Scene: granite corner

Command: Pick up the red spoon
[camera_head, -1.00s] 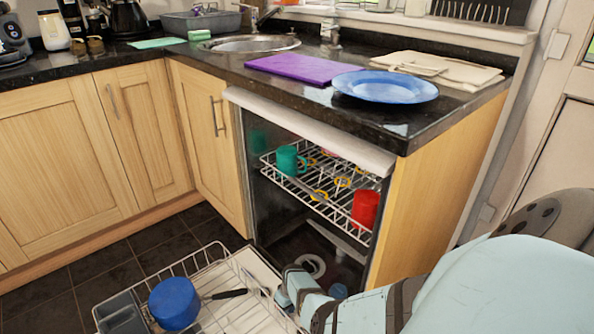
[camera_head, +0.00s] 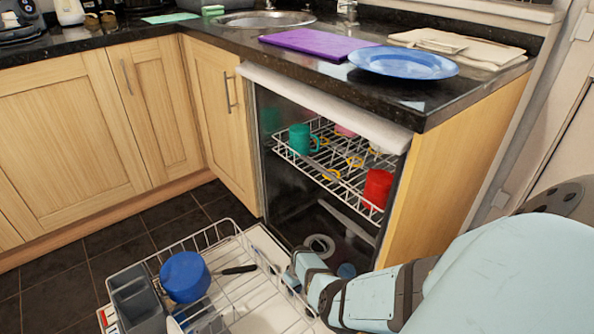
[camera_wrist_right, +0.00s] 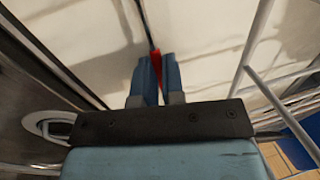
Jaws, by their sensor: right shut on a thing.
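In the right wrist view, my right gripper (camera_wrist_right: 153,72) is shut on a thin red piece (camera_wrist_right: 156,62), which I take to be the red spoon. Only a narrow red strip shows between the blue fingers; the rest is hidden. In the head view my right arm comes in from the right, and its hand end (camera_head: 293,279) is low, at the pulled-out lower dishwasher rack (camera_head: 232,292). The spoon cannot be made out there. My left gripper is in neither view.
A blue pot (camera_head: 185,276) with a dark handle and a grey cutlery basket (camera_head: 138,303) are in the lower rack. The upper rack (camera_head: 318,165) holds a green mug (camera_head: 303,140) and a red mug (camera_head: 378,188). The counter with a blue plate (camera_head: 404,62) overhangs the dishwasher.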

